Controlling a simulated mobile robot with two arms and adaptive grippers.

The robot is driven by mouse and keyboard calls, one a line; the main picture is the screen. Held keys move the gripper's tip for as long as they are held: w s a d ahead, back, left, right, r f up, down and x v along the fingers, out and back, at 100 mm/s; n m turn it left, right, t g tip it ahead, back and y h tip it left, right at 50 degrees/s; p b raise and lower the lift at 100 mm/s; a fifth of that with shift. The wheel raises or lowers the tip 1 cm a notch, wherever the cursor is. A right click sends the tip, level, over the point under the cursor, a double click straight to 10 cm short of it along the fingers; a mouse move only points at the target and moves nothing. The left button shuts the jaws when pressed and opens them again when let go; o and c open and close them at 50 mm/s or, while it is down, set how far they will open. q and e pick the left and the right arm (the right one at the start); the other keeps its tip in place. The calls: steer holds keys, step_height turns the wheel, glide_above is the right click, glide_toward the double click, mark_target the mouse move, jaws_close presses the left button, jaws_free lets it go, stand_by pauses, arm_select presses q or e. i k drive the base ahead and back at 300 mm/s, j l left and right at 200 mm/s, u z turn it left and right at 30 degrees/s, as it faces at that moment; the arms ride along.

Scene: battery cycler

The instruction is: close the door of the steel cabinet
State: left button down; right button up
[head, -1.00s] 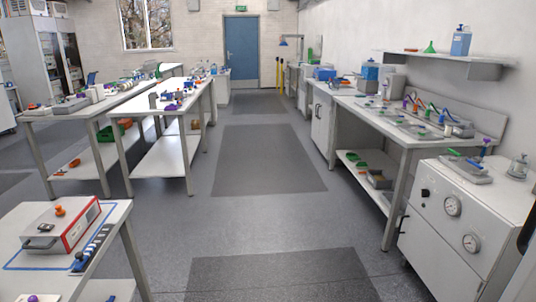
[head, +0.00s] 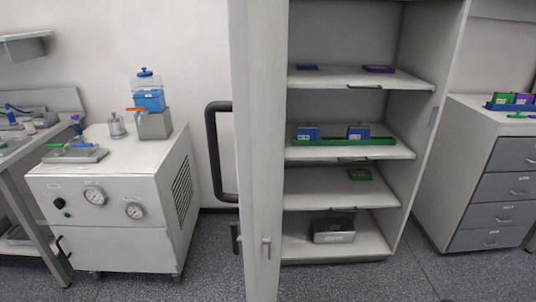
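The steel cabinet (head: 415,75) stands open in the middle right of the head view, with its shelves exposed. Its door (head: 260,120) stands swung out toward me, seen nearly edge-on at the cabinet's left side. A dark bar handle (head: 214,155) projects from the left face of the door. A small latch (head: 266,248) shows low on the door's edge. The shelves hold blue and purple items, a green tray with two blue boxes, a green piece and a grey metal box (head: 334,230). Neither of my grippers is in view.
A wheeled white unit with gauges (head: 110,205) stands left of the door, with clear floor between them. A bench (head: 15,150) is at the far left. A grey drawer unit (head: 490,180) stands right of the cabinet. Speckled floor (head: 210,270) is free in front.

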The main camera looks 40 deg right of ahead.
mark_target(258, 29)
steer(key=i+j+z, duration=0.2)
steer(key=z, duration=0.2)
steer(key=i+j+z, duration=0.15)
steer(key=j+z, duration=0.15)
steer(key=z, duration=0.15)
steer(key=i+j+z, duration=0.1)
steer(key=j+z, duration=0.55)
steer(key=z, duration=0.15)
steer(key=j+z, duration=0.45)
steer(key=i+l, duration=0.05)
